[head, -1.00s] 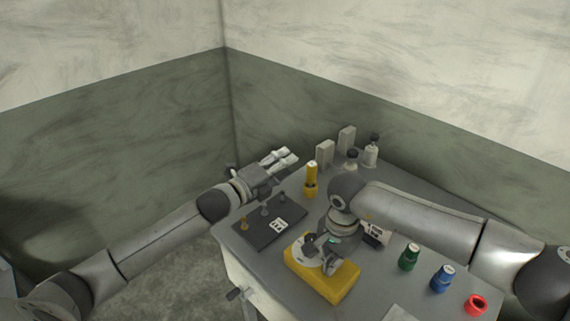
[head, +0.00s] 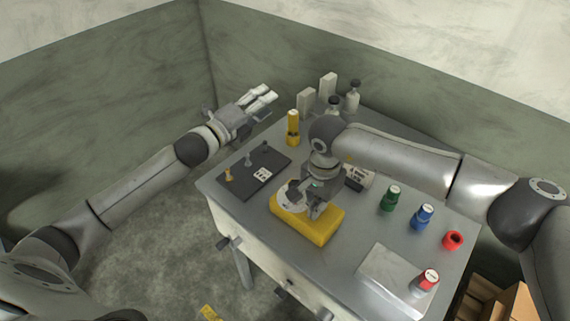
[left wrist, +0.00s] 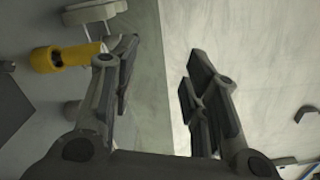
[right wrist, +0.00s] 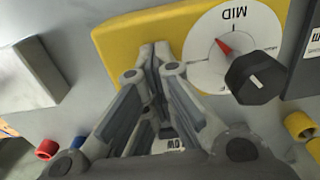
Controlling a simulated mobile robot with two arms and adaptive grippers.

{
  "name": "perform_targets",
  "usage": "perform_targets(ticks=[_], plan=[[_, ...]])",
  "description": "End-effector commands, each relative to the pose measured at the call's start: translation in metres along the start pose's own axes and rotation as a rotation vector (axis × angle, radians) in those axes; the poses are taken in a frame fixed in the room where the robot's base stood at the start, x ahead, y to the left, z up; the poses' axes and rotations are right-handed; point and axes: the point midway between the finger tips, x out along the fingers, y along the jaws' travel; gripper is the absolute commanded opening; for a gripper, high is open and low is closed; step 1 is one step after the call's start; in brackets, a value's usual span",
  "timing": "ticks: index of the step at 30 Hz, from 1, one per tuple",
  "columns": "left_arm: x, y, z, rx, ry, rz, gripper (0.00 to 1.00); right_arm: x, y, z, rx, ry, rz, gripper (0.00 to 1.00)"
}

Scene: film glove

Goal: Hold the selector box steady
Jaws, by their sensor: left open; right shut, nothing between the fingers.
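The selector box is a yellow block (head: 322,228) on the grey table, with a round white dial (head: 287,196) on it. In the right wrist view the yellow block (right wrist: 118,42) carries the dial (right wrist: 200,62), marked MID, with a red pointer and a black knob (right wrist: 257,78). My right gripper (head: 313,210) is shut and empty, its fingertips (right wrist: 162,52) over the yellow top beside the dial; I cannot tell whether they touch it. My left gripper (head: 264,95) is open and empty, raised beyond the table's back left; its spread fingers (left wrist: 160,60) show in the left wrist view.
A black panel (head: 237,187) with small pegs lies left of the box. A yellow bottle (head: 293,128) stands behind. Green (head: 391,198), blue (head: 422,216) and red (head: 453,240) pieces stand right. A pale block (head: 385,272) is at the front right.

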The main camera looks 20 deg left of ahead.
Motion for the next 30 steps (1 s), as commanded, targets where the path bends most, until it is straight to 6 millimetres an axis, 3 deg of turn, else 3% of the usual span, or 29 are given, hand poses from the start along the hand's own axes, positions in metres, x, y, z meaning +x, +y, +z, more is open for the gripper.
perform_targets(ticks=[5, 11, 14, 21, 27, 30], plan=[[-0.021, -0.027, -0.003, 0.341, 0.084, -0.178, 0.42, 0.007, 0.003, 0.002, 0.000, -0.004, 0.011, 0.00], [-0.054, -0.037, -0.034, 0.718, 0.265, -0.349, 0.42, 0.006, 0.003, 0.002, 0.000, -0.004, 0.011, 0.00], [-0.075, -0.029, -0.053, 0.895, 0.388, -0.420, 0.42, 0.006, 0.003, 0.002, 0.000, -0.004, 0.011, 0.00], [-0.128, 0.010, -0.085, 1.207, 0.697, -0.532, 0.42, 0.006, 0.003, 0.002, 0.000, -0.005, 0.011, 0.00], [-0.153, 0.032, -0.093, 1.313, 0.847, -0.566, 0.42, 0.007, 0.003, 0.002, 0.000, -0.005, 0.011, 0.00], [-0.155, 0.036, -0.097, 1.328, 0.870, -0.572, 0.42, 0.007, 0.003, 0.002, 0.000, -0.005, 0.011, 0.00]])
